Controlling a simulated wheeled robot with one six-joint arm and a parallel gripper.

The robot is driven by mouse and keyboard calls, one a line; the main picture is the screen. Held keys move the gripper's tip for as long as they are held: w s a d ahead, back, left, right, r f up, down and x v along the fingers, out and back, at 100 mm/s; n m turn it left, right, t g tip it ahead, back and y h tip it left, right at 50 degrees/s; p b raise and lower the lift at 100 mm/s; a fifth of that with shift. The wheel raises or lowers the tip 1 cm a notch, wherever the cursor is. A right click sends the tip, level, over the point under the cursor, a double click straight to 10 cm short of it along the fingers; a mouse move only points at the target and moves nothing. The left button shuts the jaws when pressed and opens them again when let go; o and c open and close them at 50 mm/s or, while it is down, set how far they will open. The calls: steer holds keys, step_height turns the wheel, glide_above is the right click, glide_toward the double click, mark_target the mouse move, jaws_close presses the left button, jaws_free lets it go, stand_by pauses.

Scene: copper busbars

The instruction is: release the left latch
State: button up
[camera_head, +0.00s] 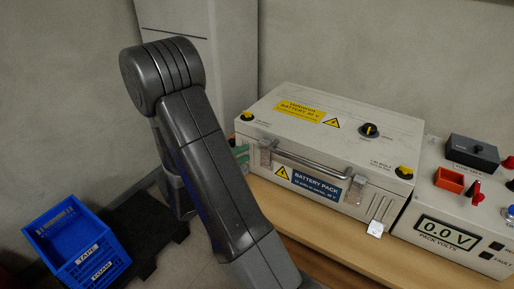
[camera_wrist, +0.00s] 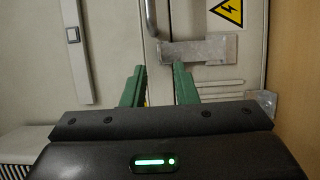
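The battery pack (camera_head: 325,150) is a pale case on a wooden bench, with a carry handle (camera_head: 310,161) on its front. The left latch (camera_head: 266,152) is a metal plate near the handle's left end; in the wrist view this latch (camera_wrist: 200,50) lies beyond the fingertips, beside the warning triangle. My gripper (camera_wrist: 157,72) has two green fingers standing apart with nothing between them. The latch seems clear of both fingers, though the right fingertip is close to its lower edge in the picture. In the head view my arm hides most of the gripper; a bit of green (camera_head: 240,153) shows left of the latch.
A meter box (camera_head: 455,215) reading 0.0 V stands right of the pack. A blue crate (camera_head: 77,245) is at lower left. Bare bench (camera_head: 340,250) runs along the pack's front.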

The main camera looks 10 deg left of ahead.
mark_target(264, 155)
steer(key=x, duration=0.6)
steer(key=shift+w, duration=0.25)
steer(key=shift+a, duration=0.1)
jaws_close()
stand_by(1.1)
